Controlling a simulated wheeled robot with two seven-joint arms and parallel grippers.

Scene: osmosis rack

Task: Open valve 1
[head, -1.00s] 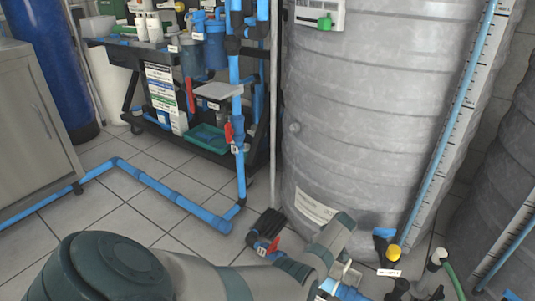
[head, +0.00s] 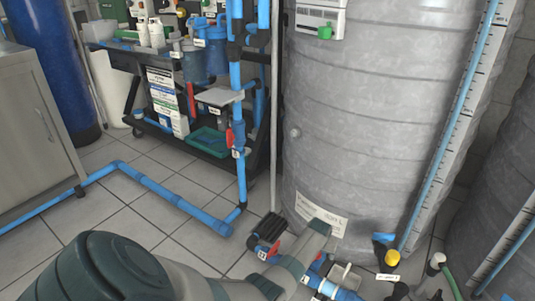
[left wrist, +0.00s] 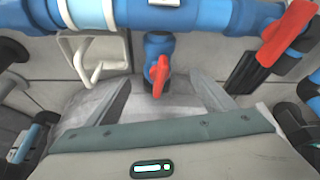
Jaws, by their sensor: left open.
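In the left wrist view a small red valve handle (left wrist: 160,75) sits on a blue valve body (left wrist: 160,48) below a horizontal blue pipe. My left gripper (left wrist: 158,88) is open, its two fingers on either side of this handle in the picture; no contact is visible. A second red handle (left wrist: 287,35) is at the upper right. In the head view a red handle (head: 274,247) shows at the tank's foot, beside my left wrist; the left fingertips are not clear there. Another red handle (head: 230,137) is on a vertical pipe. I cannot read which is valve 1. My right gripper is not in view.
A large grey tank (head: 370,120) stands close to my left arm. A white bracket (left wrist: 95,62) hangs beside the small red handle. Blue floor pipes (head: 165,192) cross the tiles. A yellow-capped fitting (head: 392,258) is at the tank's foot.

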